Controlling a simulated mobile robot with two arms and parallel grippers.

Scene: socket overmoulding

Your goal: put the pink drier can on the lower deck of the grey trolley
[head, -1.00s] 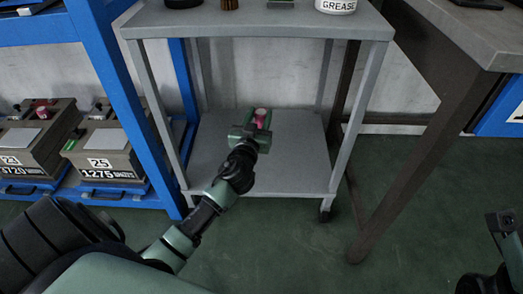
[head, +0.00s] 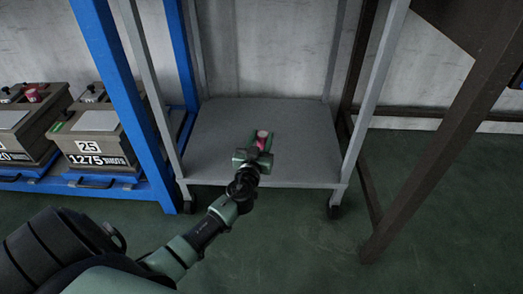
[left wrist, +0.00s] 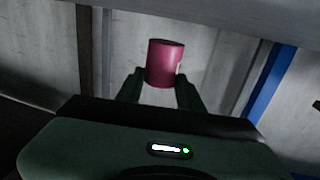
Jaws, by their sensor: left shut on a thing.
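The pink drier can (head: 262,136) is between the fingers of my left gripper (head: 260,143), which is shut on it. In the head view the can and gripper show against the lower deck (head: 225,120) of the grey trolley (head: 378,75). In the left wrist view the can (left wrist: 165,64) stands out beyond the fingertips (left wrist: 160,85), slightly tilted, with a pale wall behind. I cannot tell how high it is above the deck. The deck looks bare otherwise. My right gripper is not in view.
A brown table leg (head: 440,160) is on the right. The trolley's grey posts flank the deck. Green floor in front is clear.

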